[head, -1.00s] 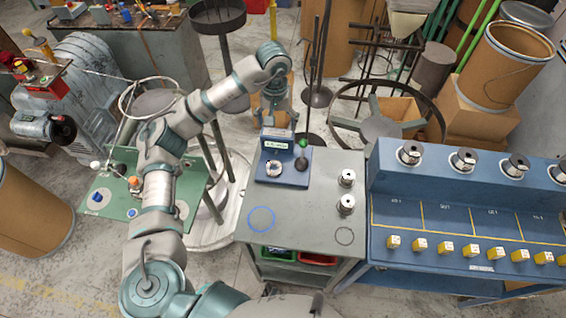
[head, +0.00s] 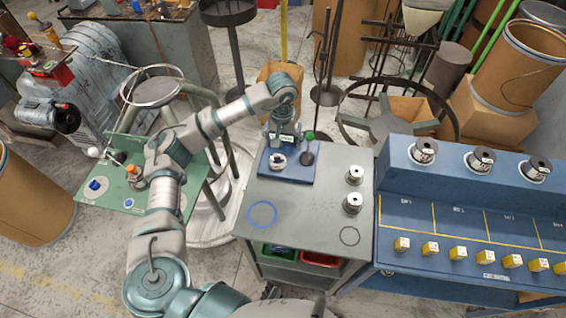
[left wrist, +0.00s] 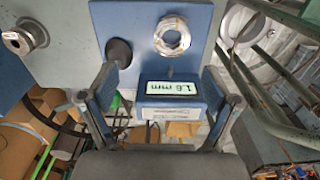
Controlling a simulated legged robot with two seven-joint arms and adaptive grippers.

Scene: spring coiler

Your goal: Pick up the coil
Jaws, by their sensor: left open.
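The coil (head: 278,160) is a small shiny ring-shaped winding on the blue plate of the coiler (head: 289,176) on the grey table. In the left wrist view the coil (left wrist: 172,36) shows its round open centre. My left gripper (head: 281,128) is just behind the coiler in the head view, above its labelled block. In the left wrist view its fingers (left wrist: 160,82) are spread wide, either side of the block marked 1.6 mm (left wrist: 171,87). The coil lies beyond the fingertips, untouched. My right gripper is not in view.
Two wire spools (head: 353,203) stand on the table's right side. A blue ring (head: 262,215) and a dark ring (head: 350,236) mark the front. A blue bench (head: 455,222) with yellow blocks stands at right.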

